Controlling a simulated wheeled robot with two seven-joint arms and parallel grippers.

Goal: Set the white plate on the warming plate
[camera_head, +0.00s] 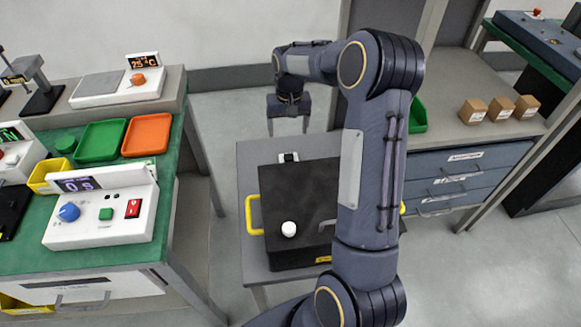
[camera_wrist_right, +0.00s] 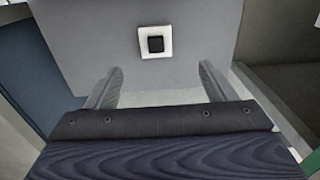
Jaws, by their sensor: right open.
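The white plate (camera_head: 282,158) is a small square with a dark block on it. It lies on a grey table behind a large black box, and shows in the right wrist view (camera_wrist_right: 143,50) beyond my fingertips. The warming plate (camera_head: 102,84) is a white unit with a flat grey top, an orange knob and a display reading about 25 °C, on the raised shelf at the upper left. My right gripper (camera_head: 288,132) is open and empty, pointing down above the table's far edge, apart from the white plate. My left gripper is not in view.
The black box (camera_head: 300,195) has yellow handles and a white knob on top. Green (camera_head: 100,141) and orange (camera_head: 147,134) trays and a timer unit (camera_head: 100,215) stand on the left bench. Small cardboard boxes (camera_head: 500,108) stand at the right. Floor separates bench and table.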

